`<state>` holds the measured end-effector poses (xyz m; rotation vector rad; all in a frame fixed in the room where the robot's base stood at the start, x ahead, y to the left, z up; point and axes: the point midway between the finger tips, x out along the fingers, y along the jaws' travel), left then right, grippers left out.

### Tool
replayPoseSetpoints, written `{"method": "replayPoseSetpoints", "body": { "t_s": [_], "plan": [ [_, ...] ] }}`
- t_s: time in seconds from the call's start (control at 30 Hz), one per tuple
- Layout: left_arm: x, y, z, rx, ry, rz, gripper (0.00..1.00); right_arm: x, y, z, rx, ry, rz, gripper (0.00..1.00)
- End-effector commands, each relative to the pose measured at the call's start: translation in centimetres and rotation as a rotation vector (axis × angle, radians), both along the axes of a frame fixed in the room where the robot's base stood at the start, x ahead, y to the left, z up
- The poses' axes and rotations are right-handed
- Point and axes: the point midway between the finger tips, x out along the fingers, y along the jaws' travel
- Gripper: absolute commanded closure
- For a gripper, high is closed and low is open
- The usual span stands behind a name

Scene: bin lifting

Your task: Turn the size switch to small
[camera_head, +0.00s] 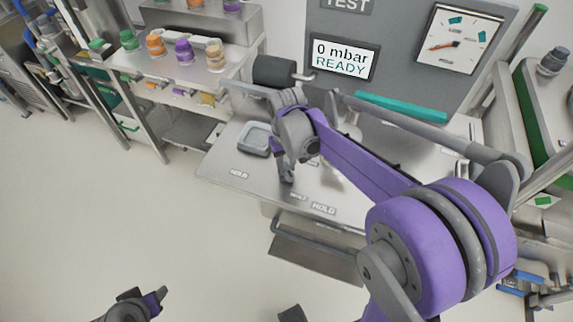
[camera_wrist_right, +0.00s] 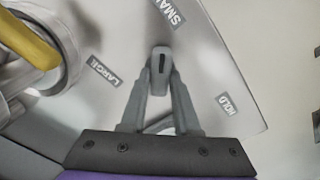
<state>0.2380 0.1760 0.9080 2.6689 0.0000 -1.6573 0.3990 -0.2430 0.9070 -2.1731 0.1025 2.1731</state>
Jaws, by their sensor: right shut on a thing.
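The size switch (camera_wrist_right: 161,62) is a small grey knob with a dark slot, in the right wrist view. Its slot runs roughly up and down the picture, its upper end towards the SMALL label (camera_wrist_right: 168,12). The LARGE label (camera_wrist_right: 103,70) lies to the left. My right gripper (camera_wrist_right: 160,90) is shut on the knob, one finger on each side. In the head view my right gripper (camera_head: 286,175) points down at the front part of the steel bench, and hides the switch. Part of my left gripper (camera_head: 148,302) shows at the bottom left, away from the bench; its opening is unclear.
The test panel (camera_head: 400,40) reads 0 mbar READY and carries a gauge (camera_head: 459,38). A grey tray (camera_head: 255,139) sits left of my right gripper. A HOLD label (camera_wrist_right: 227,104) is near the bench edge. A bench (camera_head: 185,72) with coloured containers stands left; open floor lies in front.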

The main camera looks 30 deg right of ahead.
Motion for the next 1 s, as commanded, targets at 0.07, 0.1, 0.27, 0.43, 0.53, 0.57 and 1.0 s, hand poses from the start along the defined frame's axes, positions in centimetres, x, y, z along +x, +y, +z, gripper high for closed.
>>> {"method": "replayPoseSetpoints", "body": {
  "t_s": [0.07,0.1,0.27,0.43,0.53,0.57,1.0],
  "plan": [
    [0.0,0.0,0.0,0.0,0.0,0.0,0.5,0.0,0.0,0.1,0.0,-0.001,-0.002,1.0],
    [0.0,0.0,0.0,0.0,0.0,0.0,0.5,0.0,0.0,0.1,0.0,-0.001,-0.002,1.0],
    [0.0,0.0,0.0,0.0,0.0,0.0,0.5,0.0,0.0,0.1,0.0,-0.001,-0.002,0.65],
    [0.0,0.0,0.0,0.0,0.0,0.0,0.5,0.0,0.0,0.0,0.0,0.0,-0.001,0.4],
    [0.0,0.0,0.0,0.0,0.0,0.0,0.5,0.0,0.0,0.0,0.0,0.0,0.0,0.4],
    [0.0,0.0,0.0,0.0,0.0,0.0,0.5,0.0,0.0,0.0,0.0,0.0,0.0,0.4],
    [0.1,0.0,0.5,0.0,-0.003,0.0,0.5,0.0,0.0,4.6,0.0,0.0,0.0,0.4]
  ]
}}
